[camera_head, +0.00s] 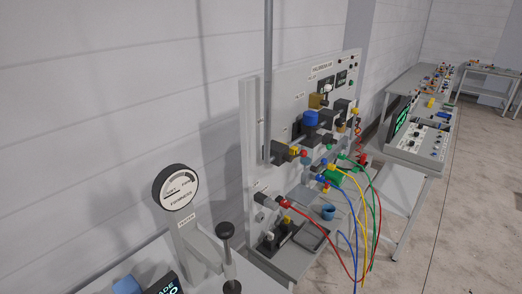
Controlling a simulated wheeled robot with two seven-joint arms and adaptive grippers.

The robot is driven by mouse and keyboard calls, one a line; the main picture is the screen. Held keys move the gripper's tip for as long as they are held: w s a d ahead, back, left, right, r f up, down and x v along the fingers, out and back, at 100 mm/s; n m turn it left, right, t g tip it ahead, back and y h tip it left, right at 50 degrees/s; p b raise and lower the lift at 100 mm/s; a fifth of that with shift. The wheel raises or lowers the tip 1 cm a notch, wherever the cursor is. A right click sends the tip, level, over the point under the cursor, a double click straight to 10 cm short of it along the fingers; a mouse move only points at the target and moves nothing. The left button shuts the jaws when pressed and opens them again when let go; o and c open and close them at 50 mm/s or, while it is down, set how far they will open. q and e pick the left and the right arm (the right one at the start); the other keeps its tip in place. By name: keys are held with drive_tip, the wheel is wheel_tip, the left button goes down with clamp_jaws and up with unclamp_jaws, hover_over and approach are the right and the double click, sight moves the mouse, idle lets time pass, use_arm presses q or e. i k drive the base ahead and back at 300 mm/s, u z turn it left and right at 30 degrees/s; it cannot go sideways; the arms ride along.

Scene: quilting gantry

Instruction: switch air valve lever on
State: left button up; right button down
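A grey upright panel (290,92) stands against the wall in the middle of the view and carries valves, fittings and coloured hoses. A blue cap (311,118) sits on dark fittings at its centre. A red knob (304,154) sits at the end of a dark fitting below it, near small yellow parts. I cannot tell which of these small parts is the air valve lever, or how it is set. Neither of my grippers is in view, and nothing is seen touching the panel.
A round dial gauge (175,187) on a grey post and a black-knobbed rod (226,231) stand in front, at the lower left. Red, yellow, green and blue hoses (378,215) hang in loops on the panel's right. Benches (412,158) line the wall beyond; floor (460,230) at right is clear.

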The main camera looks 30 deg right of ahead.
sight(297, 155)
drive_tip(key=k, duration=1.15)
drive_tip(key=z, duration=0.8)
drive_tip(key=i, duration=1.05)
drive_tip(key=u, duration=0.1)
